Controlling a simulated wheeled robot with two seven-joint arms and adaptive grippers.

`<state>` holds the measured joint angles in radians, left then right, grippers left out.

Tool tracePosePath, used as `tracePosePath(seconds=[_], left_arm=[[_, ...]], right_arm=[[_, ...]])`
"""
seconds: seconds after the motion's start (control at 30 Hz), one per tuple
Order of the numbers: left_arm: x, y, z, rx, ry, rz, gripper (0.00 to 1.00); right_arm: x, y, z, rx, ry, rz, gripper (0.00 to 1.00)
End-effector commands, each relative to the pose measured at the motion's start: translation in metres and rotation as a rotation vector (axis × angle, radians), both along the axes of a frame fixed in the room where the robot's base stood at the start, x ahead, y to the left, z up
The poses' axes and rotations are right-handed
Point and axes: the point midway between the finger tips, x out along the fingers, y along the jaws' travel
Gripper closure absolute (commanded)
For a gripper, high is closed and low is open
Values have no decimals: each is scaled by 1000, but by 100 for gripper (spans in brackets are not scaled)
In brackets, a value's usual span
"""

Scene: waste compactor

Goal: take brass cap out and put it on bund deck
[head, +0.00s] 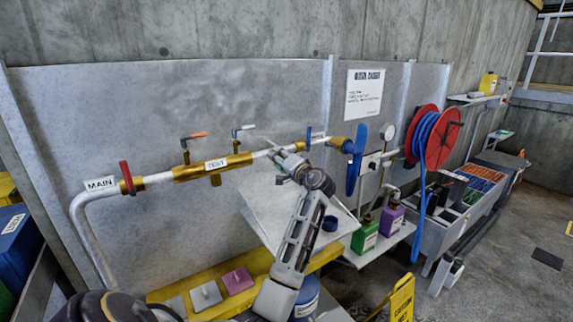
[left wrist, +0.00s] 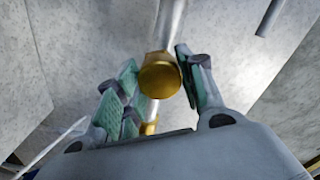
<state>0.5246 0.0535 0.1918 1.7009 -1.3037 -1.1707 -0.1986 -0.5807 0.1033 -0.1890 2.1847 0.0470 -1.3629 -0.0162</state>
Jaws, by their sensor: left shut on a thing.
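In the left wrist view the brass cap (left wrist: 160,78) shows its round face between my left gripper's (left wrist: 157,84) green-padded fingers. A pale pipe (left wrist: 172,25) runs away behind it; I cannot tell whether the cap is still joined to it. In the head view my left gripper (head: 284,162) is at the pipe line, right of the valve with the blue-white handle, and my wrist hides the cap there. A grey sloping surface (head: 270,212), perhaps the bund deck, lies below, partly behind my arm. A dark blue ring (head: 330,223) is on it. My right gripper is not in view.
A blue-handled valve (head: 355,158) and red hose reel (head: 440,138) are to the right. Green (head: 365,235) and purple (head: 391,220) containers stand below. A yellow caution sign (head: 401,299) stands in front.

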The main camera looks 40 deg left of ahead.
Motion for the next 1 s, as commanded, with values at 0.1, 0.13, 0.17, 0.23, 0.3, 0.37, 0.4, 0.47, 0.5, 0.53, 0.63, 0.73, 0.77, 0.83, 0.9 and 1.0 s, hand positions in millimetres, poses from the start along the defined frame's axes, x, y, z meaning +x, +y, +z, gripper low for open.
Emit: tracePosePath(seconds=[0.1, 0.13, 0.17, 0.23, 0.3, 0.37, 0.4, 0.47, 0.5, 0.53, 0.63, 0.73, 0.77, 0.83, 0.9, 1.0], left_arm=[[0, 0, 0, 0, -1, 0, 72], [0, 0, 0, 0, -1, 0, 76], [0, 0, 0, 0, -1, 0, 80], [0, 0, 0, 0, -1, 0, 89], [0, 0, 0, -1, -2, 0, 91], [0, 0, 0, -1, -5, 0, 91], [0, 0, 0, -3, -10, 0, 91], [0, 0, -1, -5, -19, -1, 91], [0, 0, -1, -8, -28, -1, 91], [0, 0, -1, -10, -36, -1, 91], [0, 0, -1, -17, -61, -1, 91], [0, 0, -1, -24, -86, -1, 91], [0, 0, -1, -26, -93, -1, 91], [0, 0, -1, -31, -110, -1, 91], [0, 0, -1, -37, -129, -1, 91], [0, 0, -1, -43, -155, 0, 91]], right_arm=[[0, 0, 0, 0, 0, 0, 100], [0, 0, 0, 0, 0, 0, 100], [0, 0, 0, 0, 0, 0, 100], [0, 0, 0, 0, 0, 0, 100], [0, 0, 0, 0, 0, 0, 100], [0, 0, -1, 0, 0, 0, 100], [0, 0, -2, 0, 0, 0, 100], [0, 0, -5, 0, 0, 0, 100], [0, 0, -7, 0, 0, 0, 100], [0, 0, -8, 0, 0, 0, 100], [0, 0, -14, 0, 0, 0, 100], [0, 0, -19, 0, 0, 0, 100], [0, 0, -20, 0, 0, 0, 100], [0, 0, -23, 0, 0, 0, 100], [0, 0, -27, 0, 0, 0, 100], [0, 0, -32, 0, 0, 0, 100]])
